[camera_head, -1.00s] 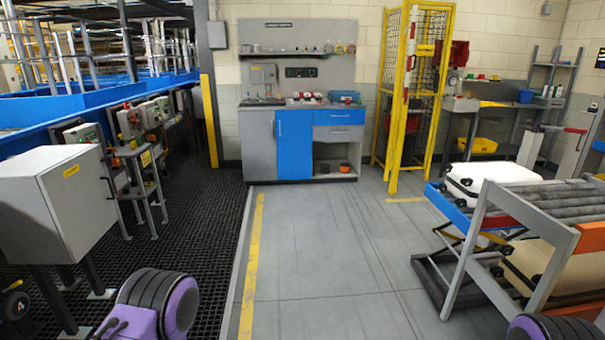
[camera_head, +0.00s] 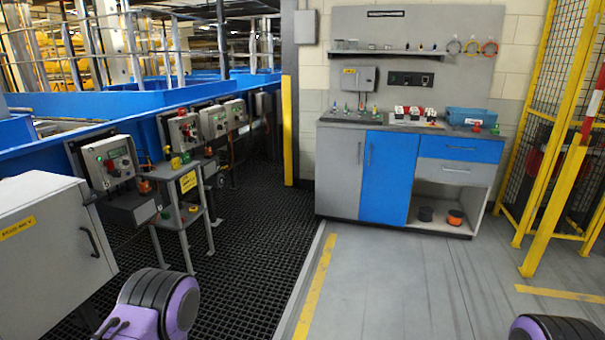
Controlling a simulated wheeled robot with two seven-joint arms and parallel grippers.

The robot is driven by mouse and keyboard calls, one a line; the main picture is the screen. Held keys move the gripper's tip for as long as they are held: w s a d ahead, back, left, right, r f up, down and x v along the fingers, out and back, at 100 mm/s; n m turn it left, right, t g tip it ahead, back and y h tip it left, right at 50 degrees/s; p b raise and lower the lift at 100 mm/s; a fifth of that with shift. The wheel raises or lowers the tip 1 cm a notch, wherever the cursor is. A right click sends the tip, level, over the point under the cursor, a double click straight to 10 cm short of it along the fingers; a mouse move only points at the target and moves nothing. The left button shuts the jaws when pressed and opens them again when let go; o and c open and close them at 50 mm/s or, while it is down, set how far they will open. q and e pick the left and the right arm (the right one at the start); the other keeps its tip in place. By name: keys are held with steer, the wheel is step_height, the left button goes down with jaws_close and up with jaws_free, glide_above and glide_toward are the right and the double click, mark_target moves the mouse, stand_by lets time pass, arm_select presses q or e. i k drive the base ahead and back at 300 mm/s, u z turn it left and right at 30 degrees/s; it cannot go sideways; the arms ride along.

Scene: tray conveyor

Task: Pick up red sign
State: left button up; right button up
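I cannot make out a red sign for certain. On the workbench (camera_head: 345,119) against the back wall stand several small red and white items (camera_head: 413,114), too small to identify. A small red-topped item (camera_head: 476,126) is at the right of the bench top, by a blue-teal bin (camera_head: 471,116). Only purple and black parts of my two arms show at the bottom edge. Neither gripper's fingertips are in view, and both arms are well short of the bench.
Grey control boxes on stands (camera_head: 187,132) and a grey cabinet (camera_head: 45,250) line the left side. A yellow post (camera_head: 287,130) stands left of the bench. A yellow mesh cage (camera_head: 560,165) is at the right. The grey floor (camera_head: 400,290) before the bench is clear.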

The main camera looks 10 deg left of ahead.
mark_target(182, 111)
steer(key=u, duration=0.6)
steer(key=i, duration=1.55)
steer(key=u, duration=0.7)
